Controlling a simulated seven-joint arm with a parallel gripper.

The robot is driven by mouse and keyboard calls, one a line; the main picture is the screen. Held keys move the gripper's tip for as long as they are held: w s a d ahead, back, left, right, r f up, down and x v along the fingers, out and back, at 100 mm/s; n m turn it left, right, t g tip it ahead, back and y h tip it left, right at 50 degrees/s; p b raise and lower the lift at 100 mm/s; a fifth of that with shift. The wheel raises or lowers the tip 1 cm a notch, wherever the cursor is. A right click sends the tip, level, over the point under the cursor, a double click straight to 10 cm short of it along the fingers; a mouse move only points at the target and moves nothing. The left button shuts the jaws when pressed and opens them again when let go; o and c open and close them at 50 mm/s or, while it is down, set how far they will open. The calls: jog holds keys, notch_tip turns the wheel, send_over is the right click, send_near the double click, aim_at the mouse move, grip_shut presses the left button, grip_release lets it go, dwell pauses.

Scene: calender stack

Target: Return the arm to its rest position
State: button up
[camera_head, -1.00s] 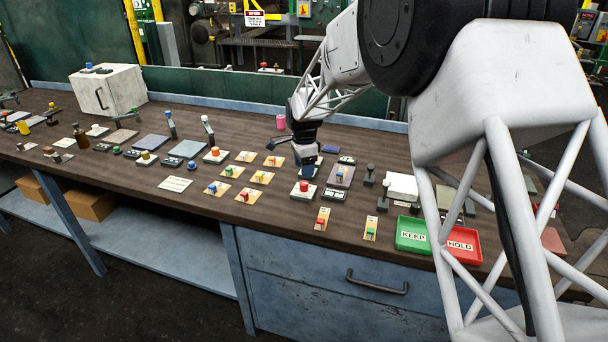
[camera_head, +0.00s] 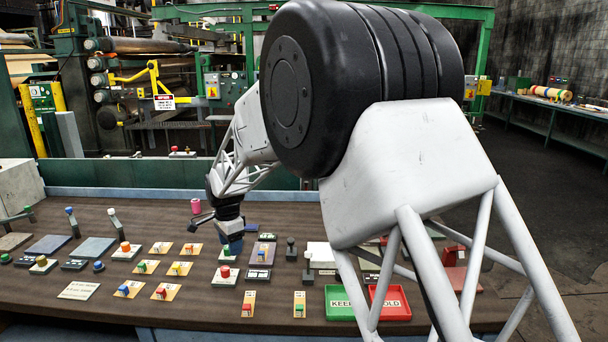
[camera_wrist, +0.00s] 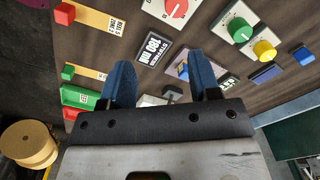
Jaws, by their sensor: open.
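My arm is bent out over the dark wooden control table (camera_head: 110,300). Whether the fingertips touch anything below cannot be told.
Small switch plates (camera_head: 180,268) and knobs crowd the table. A green KEEP tray (camera_head: 341,311) and a red HOLD tray (camera_head: 391,311) sit at the front right, partly hidden by my arm. A pink cylinder (camera_head: 196,206) stands behind my gripper.

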jog(key=s+d+r+n, duration=0.2)
jog(key=s+d+r, duration=0.35)
jog(key=d, duration=0.35)
jog(key=s+d+r+n+t, duration=0.1)
jog(key=s+d+r, duration=0.4)
jog(key=d, duration=0.4)
jog(key=s+d+r+n, duration=0.2)
jog(key=s+d+r, duration=0.3)
jog(key=d, duration=0.4)
jog(key=s+d+f+n, duration=0.1)
jog(key=s+d, duration=0.4)
jog(key=s, duration=0.4)
jog(key=s+d+f+n+t, duration=0.1)
jog(key=s+d, duration=0.4)
jog(key=s, duration=0.5)
jog(key=s+d+f+n, duration=0.1)
jog(key=s+d, duration=0.4)
jog(key=s, duration=0.5)
jog(key=shift+d+f+n, duration=0.15)
jog(key=shift+f+n, duration=0.05)
jog(key=shift+n, duration=0.7)
